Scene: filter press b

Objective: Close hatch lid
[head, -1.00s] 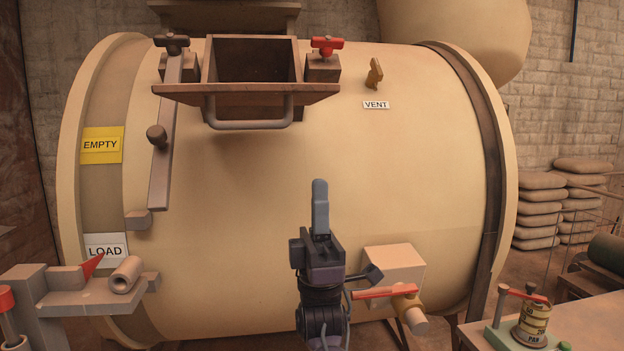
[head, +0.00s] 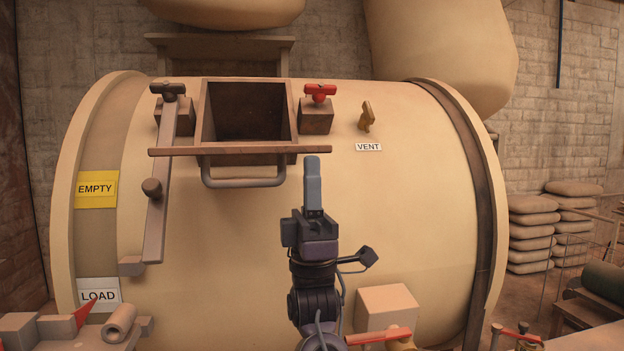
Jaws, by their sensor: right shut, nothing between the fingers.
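The hatch lid (head: 225,151) is open at the front of the square hatch opening (head: 249,108) on top of the tan drum. It shows nearly edge-on as a thin brown plate, with a grey loop handle (head: 243,182) below it. My right gripper (head: 313,168) is shut and empty, its fingers pointing up in front of the drum. In the picture its tip is just below the right end of the lid and right of the handle. I cannot tell whether it touches the lid. My left gripper is not in view.
A long brown bar with a knob (head: 152,188) runs down left of the hatch. A red-handled clamp (head: 319,94) stands right of it, then a brass vent lever (head: 367,116). A pale block with a red lever (head: 380,336) is low right of my arm.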

